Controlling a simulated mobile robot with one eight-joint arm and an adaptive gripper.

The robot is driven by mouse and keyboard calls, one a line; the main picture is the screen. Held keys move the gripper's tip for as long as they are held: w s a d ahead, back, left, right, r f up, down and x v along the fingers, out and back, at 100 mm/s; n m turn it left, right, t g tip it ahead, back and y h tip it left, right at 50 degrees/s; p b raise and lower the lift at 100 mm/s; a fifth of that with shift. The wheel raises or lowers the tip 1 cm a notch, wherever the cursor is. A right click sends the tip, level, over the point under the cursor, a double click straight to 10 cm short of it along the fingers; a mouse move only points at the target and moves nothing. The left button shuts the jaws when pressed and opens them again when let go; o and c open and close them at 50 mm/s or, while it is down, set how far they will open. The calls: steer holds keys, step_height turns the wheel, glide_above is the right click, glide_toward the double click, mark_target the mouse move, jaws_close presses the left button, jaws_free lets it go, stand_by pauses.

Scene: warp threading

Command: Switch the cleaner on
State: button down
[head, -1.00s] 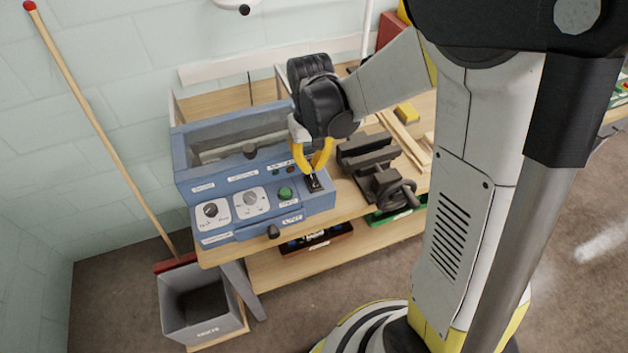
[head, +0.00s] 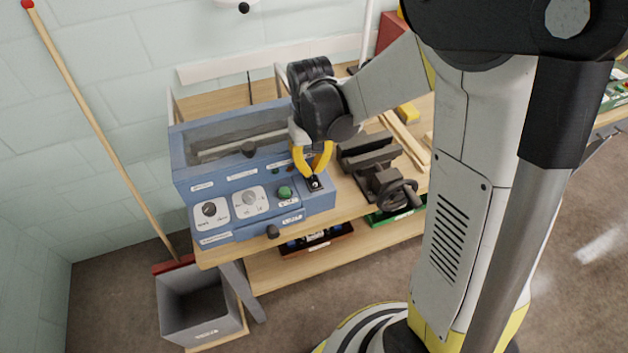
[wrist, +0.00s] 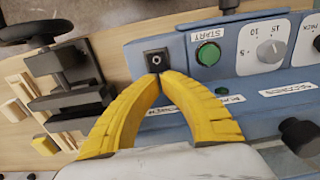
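The cleaner is a blue box (head: 185,176) with a clear-topped tank and a control panel, at the left end of the wooden bench. Its black rocker switch (head: 316,184) sits at the panel's right end. In the wrist view the switch (wrist: 155,62) shows a white ring mark. My gripper (head: 313,174) points down at the switch, its yellow fingers bowed and their tips together. In the wrist view the fingertips (wrist: 158,75) are at the switch's near edge; I cannot tell whether they touch it. Nothing shows between them.
A green START button (head: 285,192) and two dials (head: 250,201) lie left of the switch. A dark vise (head: 375,165) stands close on the right. A grey bin (head: 200,305) is on the floor, and a red-tipped pole (head: 95,125) leans on the wall.

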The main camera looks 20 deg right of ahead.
mark_target(312, 176)
steer(key=shift+f+b, duration=0.85)
steer(key=shift+f, duration=0.2)
stand_by(0.4)
steer(key=shift+r+p, duration=2.6)
steer(key=shift+r, duration=0.95)
steer(key=shift+r, duration=0.1)
steer(key=s+r+t+b, duration=0.6)
steer(key=s+t, duration=0.1)
steer(key=s, duration=0.5)
steer(key=shift+s+b, duration=0.3)
steer(key=shift+s, duration=0.1)
